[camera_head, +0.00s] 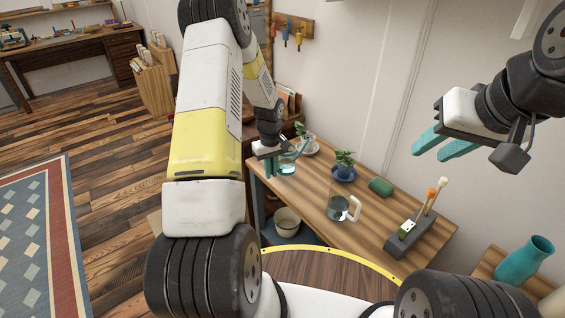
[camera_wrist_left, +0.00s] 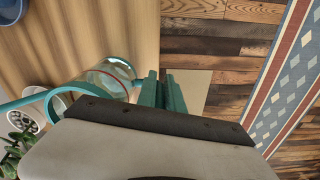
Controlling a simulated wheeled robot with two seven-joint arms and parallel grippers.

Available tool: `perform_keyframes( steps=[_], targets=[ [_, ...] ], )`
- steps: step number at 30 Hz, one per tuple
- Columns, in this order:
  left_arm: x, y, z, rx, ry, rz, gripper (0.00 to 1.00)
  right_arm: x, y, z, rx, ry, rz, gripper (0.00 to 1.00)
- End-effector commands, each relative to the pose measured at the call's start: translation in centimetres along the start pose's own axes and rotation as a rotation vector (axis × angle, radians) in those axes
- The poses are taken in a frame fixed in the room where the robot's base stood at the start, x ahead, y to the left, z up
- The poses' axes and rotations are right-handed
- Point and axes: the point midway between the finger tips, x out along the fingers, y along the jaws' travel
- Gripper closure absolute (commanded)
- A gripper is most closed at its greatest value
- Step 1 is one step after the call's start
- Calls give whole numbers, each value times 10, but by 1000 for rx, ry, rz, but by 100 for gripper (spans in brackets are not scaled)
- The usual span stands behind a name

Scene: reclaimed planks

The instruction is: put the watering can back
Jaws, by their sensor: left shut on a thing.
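The watering can has a clear body (camera_head: 287,164) and a thin teal spout. It is at the left end of the wooden table (camera_head: 318,196), and it also shows in the left wrist view (camera_wrist_left: 108,80). My left gripper (camera_head: 271,167) is shut on it from the left side; in the left wrist view the teal fingers (camera_wrist_left: 164,92) are close together beside the clear body. The gripped part is hidden by the fingers. I cannot tell whether the can touches the table. My right gripper (camera_head: 440,146) is empty, high to the right, its two fingers apart.
A plant in a white pot (camera_head: 311,151) stands close behind the can. A teal vase (camera_head: 522,262) is at the right.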

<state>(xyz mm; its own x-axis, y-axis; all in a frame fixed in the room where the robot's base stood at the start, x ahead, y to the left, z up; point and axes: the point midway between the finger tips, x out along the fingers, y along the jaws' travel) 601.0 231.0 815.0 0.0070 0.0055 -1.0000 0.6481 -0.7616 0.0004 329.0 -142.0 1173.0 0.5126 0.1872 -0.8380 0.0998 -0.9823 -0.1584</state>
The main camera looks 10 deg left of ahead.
Motion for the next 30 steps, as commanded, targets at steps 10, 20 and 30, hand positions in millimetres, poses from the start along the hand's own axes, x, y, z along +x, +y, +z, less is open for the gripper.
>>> perform_keyframes(
  steps=[10, 20, 30],
  targets=[
    [34, 1, 0, 0, 0, 1, 100, 0, 0, 0, 0, 0, 0, 67],
    [37, 0, 0, -1, 0, 0, 86, 0, 0, 0, 0, 0, 0, 67],
    [37, 0, 1, -1, 0, 0, 67, 0, 0, 0, 0, 0, 0, 67]
  ],
)
